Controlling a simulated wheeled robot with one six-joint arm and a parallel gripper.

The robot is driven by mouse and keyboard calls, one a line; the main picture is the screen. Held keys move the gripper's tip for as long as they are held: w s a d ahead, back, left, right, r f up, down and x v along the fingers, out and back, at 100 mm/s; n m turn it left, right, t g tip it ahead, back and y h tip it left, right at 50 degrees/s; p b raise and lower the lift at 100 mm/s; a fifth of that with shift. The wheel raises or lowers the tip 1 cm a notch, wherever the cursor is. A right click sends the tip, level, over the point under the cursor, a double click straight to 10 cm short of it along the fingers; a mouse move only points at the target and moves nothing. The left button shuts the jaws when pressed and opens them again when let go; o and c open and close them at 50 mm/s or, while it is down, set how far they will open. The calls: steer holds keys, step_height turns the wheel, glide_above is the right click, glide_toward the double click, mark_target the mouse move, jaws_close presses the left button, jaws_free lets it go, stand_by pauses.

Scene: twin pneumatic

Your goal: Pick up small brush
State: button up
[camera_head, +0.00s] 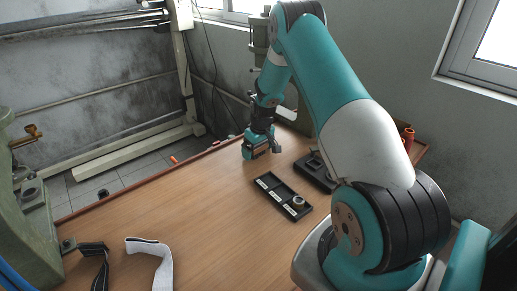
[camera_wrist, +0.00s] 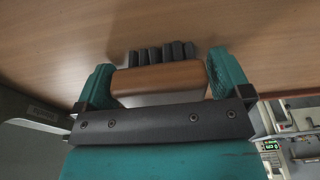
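The bristles point away from the palm toward the brown table surface. In the head view my gripper (camera_head: 257,150) is low over the far part of the table, and the brush is mostly hidden by it. I cannot tell whether the brush touches the table.
A black compartment tray (camera_head: 268,184) with a metallic ring part (camera_head: 297,202) lies nearer on the wooden table (camera_head: 190,215). A dark part (camera_head: 312,171) lies right of it. A white strap (camera_head: 151,258) and a black strap (camera_head: 94,262) lie front left. The table's left-middle is clear.

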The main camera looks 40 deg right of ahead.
steer(key=c, duration=0.7)
steer(key=shift+r, duration=0.15)
step_height(320, 180, up, 20)
steer(key=b, duration=0.4)
